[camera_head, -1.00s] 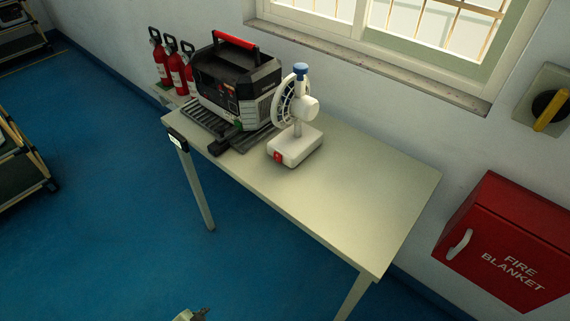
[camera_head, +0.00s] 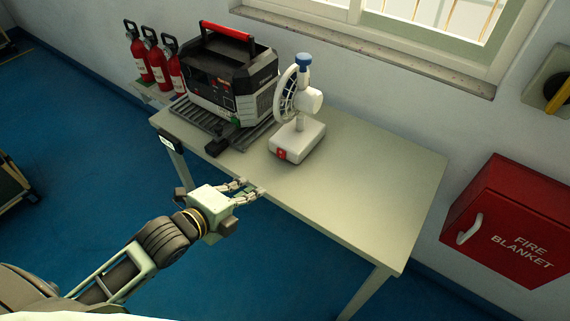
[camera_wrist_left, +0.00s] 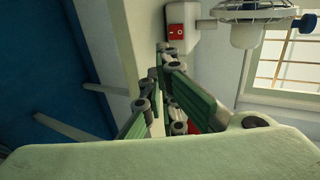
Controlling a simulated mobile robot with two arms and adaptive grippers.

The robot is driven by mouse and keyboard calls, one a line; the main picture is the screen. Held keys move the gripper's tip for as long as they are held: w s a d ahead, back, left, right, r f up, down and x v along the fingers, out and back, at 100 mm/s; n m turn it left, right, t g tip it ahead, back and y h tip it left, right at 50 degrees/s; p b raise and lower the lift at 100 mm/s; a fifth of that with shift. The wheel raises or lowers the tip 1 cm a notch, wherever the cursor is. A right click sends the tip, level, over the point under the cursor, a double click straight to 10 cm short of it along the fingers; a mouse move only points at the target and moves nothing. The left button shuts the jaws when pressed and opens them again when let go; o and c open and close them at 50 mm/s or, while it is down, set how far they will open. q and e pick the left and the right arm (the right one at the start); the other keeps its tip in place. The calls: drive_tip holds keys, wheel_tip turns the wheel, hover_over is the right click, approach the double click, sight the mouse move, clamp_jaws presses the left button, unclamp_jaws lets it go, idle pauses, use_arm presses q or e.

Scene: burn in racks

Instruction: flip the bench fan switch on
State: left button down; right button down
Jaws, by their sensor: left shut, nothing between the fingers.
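The white bench fan (camera_head: 299,140) stands upright on the table, with a blue knob on top. Its red switch (camera_head: 281,154) is on the front face of the base, at the side towards me. The switch also shows in the left wrist view (camera_wrist_left: 176,30), above the fingers. My left gripper (camera_head: 256,190) is shut and empty at the table's front edge, below and a little left of the switch, apart from it. Its green-padded fingers (camera_wrist_left: 165,75) show in the left wrist view. Whether the switch is on or off cannot be told. My right gripper is not in view.
The beige table (camera_head: 370,180) is clear to the right of the fan. A black and grey device (camera_head: 225,85) sits on a slatted tray left of the fan. Red fire extinguishers (camera_head: 155,58) stand behind it. A red fire blanket box (camera_head: 510,220) hangs at right.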

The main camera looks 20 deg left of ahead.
use_arm(q)
drive_tip(key=shift+d+r, duration=0.15)
drive_tip(key=shift+r, duration=0.05)
drive_tip(key=p, duration=0.1)
approach(281, 154)
drive_tip(key=w+d+f, duration=0.3)
drive_tip(key=d+f, duration=0.1)
drive_tip(key=shift+w+f, duration=0.2)
drive_tip(key=shift+w, duration=0.2)
drive_tip(key=shift+w+d+f, duration=0.1)
drive_tip(key=shift+w+d, duration=0.05)
drive_tip(key=shift+w, duration=0.2)
